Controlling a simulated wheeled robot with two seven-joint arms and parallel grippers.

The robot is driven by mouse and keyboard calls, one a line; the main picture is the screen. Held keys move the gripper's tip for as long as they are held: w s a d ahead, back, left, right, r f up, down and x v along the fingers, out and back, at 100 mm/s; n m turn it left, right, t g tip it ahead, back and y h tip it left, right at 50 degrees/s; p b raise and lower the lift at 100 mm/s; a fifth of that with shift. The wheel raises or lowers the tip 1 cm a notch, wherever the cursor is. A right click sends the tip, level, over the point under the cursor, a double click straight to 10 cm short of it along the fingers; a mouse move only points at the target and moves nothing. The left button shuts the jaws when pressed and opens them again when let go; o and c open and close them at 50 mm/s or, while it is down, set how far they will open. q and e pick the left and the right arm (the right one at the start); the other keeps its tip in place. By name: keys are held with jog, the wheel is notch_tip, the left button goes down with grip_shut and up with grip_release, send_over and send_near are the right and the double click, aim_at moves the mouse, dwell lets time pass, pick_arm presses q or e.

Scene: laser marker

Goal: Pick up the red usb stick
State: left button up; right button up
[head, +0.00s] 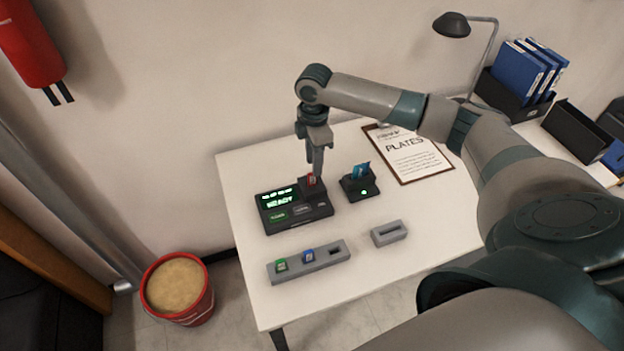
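The red usb stick (311,181) stands upright in the back right part of the black control box (285,222), whose green display reads "READY". My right gripper (315,172) points straight down at the stick, with its fingertips at or just above the stick's top. The fingers are seen edge-on, so I cannot tell whether they are open or closed around it. A green usb stick (281,265) and a blue usb stick (308,256) stand in the grey holder (322,260), whose right slot is empty. My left gripper is not in view.
A black card reader (360,187) with a blue card and a green light stands right of the control box. A small grey slotted block (389,233) lies nearer. The table's (352,290) front part is clear.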

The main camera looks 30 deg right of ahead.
aim_at(312, 181)
jog(key=f+p, duration=0.1)
jog(key=f, duration=0.1)
jog(key=a+f, duration=0.1)
jog(key=shift+s+f+p, duration=0.2)
jog(key=shift+f+p, duration=0.15)
jog(key=shift+d+f, duration=0.1)
jog(key=shift+f, duration=0.5)
grip_shut()
